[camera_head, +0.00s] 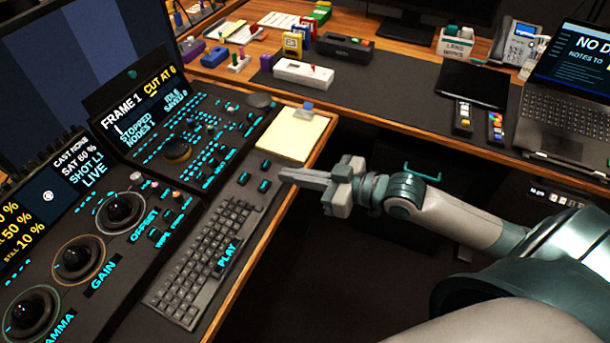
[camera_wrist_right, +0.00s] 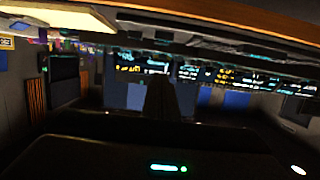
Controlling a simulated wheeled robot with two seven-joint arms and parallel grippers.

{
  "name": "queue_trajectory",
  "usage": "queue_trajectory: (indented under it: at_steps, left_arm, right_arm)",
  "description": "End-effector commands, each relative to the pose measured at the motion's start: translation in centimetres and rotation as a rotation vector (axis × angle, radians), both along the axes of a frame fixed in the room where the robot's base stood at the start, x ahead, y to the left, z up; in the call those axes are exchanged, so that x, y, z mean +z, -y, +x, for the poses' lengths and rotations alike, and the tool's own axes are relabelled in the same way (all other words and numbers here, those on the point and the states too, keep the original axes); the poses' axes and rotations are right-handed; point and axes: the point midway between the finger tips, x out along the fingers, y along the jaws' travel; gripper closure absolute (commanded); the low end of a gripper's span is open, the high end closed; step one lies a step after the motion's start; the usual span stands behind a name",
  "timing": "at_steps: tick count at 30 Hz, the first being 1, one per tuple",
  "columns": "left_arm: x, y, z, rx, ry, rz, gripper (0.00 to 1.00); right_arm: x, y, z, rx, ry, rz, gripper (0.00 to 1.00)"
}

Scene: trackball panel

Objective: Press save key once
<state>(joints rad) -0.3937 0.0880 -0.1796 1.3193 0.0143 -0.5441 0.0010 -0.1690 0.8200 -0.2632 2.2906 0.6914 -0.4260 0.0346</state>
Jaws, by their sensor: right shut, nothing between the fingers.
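The trackball panel (camera_head: 115,262) fills the left of the head view, with three trackballs and a keyboard (camera_head: 205,262) in front. Several dark keys with teal labels (camera_head: 243,178) sit beyond the keyboard's far end. Their labels are too small to read, so I cannot tell which is the save key. The panel screen (camera_head: 130,112) reads "FRAME 1", "STOPPED", "NODES 1", "IDLE" and what looks like "SAVED 0". My right gripper (camera_head: 284,174) is shut and empty, its fingertips just right of these keys, seemingly above the desk edge. Its dark fingers show in the wrist view (camera_wrist_right: 162,98). My left gripper is out of view.
A yellow notepad (camera_head: 292,136) lies beyond the keys. A laptop (camera_head: 565,125) is at right. Dark open space lies right of the panel edge.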

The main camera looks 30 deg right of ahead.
Motion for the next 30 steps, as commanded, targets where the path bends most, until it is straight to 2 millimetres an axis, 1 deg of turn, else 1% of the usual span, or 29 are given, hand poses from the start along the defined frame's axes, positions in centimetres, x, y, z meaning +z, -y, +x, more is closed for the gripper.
queue_trajectory:
  at_steps: [1,10,12,18,22,30]
  left_arm:
    - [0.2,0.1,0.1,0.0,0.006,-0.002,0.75]
    - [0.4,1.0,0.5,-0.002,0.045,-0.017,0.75]
    - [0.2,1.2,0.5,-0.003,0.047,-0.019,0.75]
    - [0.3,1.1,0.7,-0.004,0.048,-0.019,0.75]
    - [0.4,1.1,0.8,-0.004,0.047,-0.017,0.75]
    - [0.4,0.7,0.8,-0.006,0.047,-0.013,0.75]
  right_arm:
    - [0.1,-0.5,0.7,0.001,0.003,0.003,1.0]
    - [-1.2,-3.5,4.4,0.001,0.001,0.002,1.0]
    - [-2.8,-3.2,4.1,0.0,-0.004,-0.001,1.0]
    - [-4.7,-3.2,4.1,0.0,-0.002,-0.001,1.0]
    - [-5.2,-3.2,4.0,0.0,0.0,-0.001,1.0]
    - [-5.3,-3.2,4.0,0.0,0.0,-0.001,1.0]
